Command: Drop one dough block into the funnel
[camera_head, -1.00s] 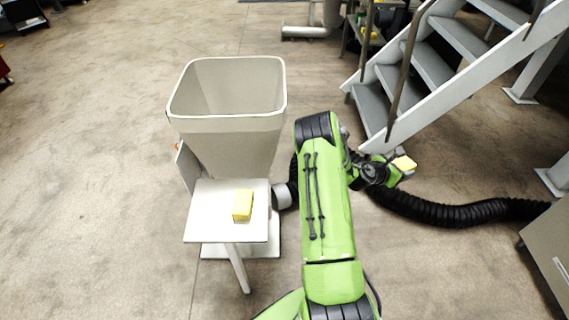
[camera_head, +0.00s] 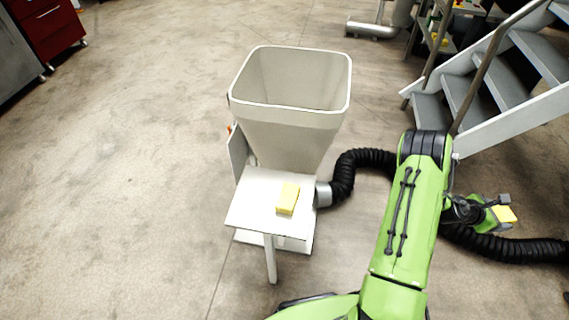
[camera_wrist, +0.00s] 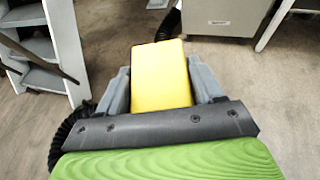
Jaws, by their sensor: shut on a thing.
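My gripper (camera_head: 500,213) is at the right in the head view, out over the floor and well to the right of the funnel. It is shut on a yellow dough block (camera_wrist: 160,76), which sits between the two grey fingers in the wrist view; the block also shows in the head view (camera_head: 505,214). The funnel (camera_head: 290,120) is a large pale square hopper, open at the top, in the middle of the head view. A second yellow dough block (camera_head: 288,198) lies on the small white table (camera_head: 252,198) in front of the funnel.
A black corrugated hose (camera_head: 358,165) runs from the funnel's base to the right, passing behind my arm. Grey metal stairs (camera_head: 480,95) stand at the right. A red cabinet (camera_head: 50,30) is at the far left. The floor left of the funnel is clear.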

